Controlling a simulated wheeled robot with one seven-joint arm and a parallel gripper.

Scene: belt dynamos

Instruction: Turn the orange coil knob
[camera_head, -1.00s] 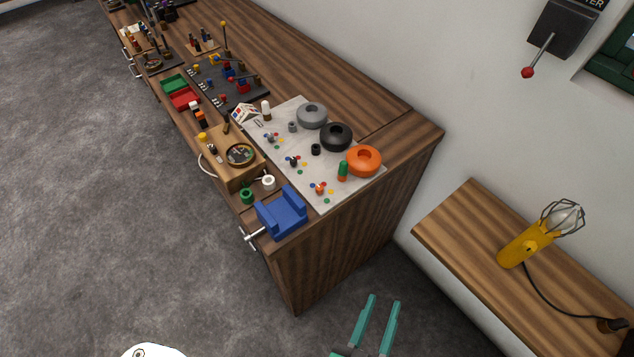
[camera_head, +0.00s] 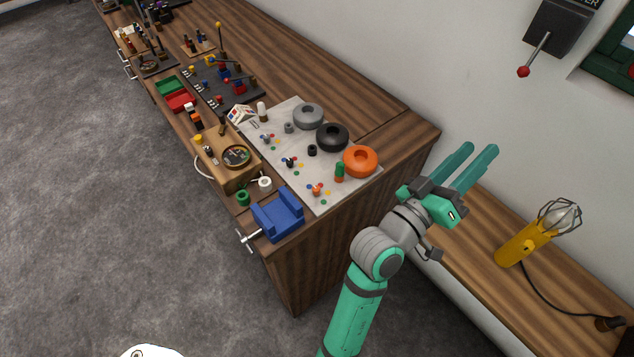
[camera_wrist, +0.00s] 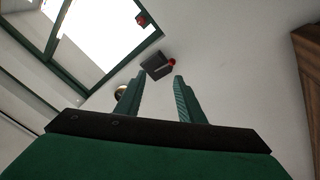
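The orange coil (camera_head: 360,161), a thick ring, lies at the near right corner of the pale board (camera_head: 335,203) on the bench. A small orange knob (camera_head: 316,190) sits on the board in front of it, ringed by small coloured dots. My gripper (camera_head: 480,150) is raised to the right of the bench, well apart from the knob, its fingers pointing up and right. In the wrist view my gripper (camera_wrist: 159,77) is open with nothing between its fingers. The wrist view shows the wall and window, not the knob.
Black (camera_head: 333,137) and grey (camera_head: 308,116) rings stand behind the orange coil. A green cylinder (camera_head: 340,172) stands close to the knob. A blue vise (camera_head: 278,215) is at the bench's near edge. A yellow lamp (camera_head: 520,246) lies on the right-hand table. A red-tipped lever (camera_head: 524,71) is on the wall.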

